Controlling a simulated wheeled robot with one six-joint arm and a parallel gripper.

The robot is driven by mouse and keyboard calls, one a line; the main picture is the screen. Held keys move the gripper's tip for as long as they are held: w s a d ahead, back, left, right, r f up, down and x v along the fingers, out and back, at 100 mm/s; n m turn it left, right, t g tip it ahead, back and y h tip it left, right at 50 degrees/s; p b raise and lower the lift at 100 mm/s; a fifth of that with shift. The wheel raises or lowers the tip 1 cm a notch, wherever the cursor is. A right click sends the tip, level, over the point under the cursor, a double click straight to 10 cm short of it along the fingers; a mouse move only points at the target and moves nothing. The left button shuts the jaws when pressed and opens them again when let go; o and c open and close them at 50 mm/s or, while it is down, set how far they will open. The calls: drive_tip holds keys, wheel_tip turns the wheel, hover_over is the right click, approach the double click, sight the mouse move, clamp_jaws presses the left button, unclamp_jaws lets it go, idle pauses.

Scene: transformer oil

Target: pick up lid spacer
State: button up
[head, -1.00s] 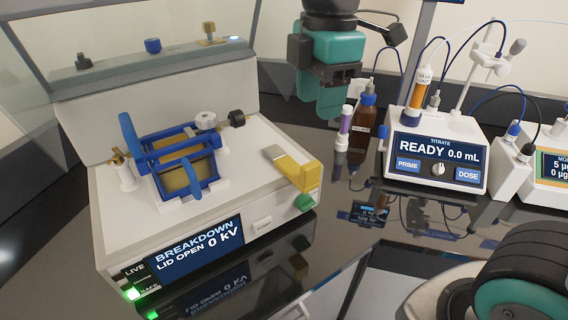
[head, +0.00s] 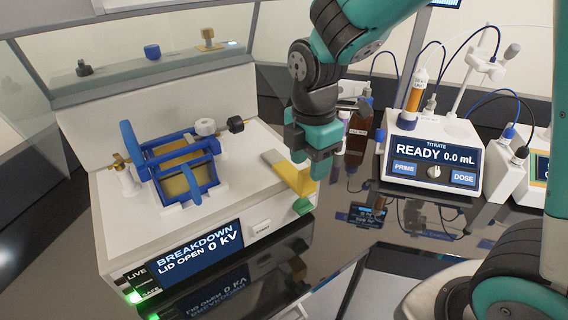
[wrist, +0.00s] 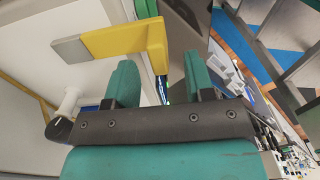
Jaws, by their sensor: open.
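The lid spacer, a yellow L-shaped piece with a grey end (head: 284,171), lies at the right front corner of the white breakdown tester's top. In the wrist view its yellow arm (wrist: 115,41) runs across the frame above the fingertips, with the grey end at left. My gripper (head: 312,168) is open, with teal fingers pointing down at the spacer's right end and partly covering it. In the wrist view the gripper (wrist: 158,78) shows a gap between its fingers. The spacer's yellow corner is in line with this gap. I cannot tell if they touch.
The tester (head: 185,215) holds a blue-framed oil cell (head: 180,170) left of the spacer. A brown bottle (head: 357,135) stands close behind my gripper, and the titrator (head: 432,150) stands to the right.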

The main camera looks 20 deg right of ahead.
sight(308, 177)
wheel_tip(308, 177, down, 4)
drive_tip(key=shift+w+f+p, duration=0.1)
drive_tip(key=shift+f+p, duration=0.15)
drive_tip(key=shift+p, duration=0.25)
drive_tip(key=shift+c, duration=0.5)
clamp_jaws()
drive_tip(key=shift+r, duration=0.1)
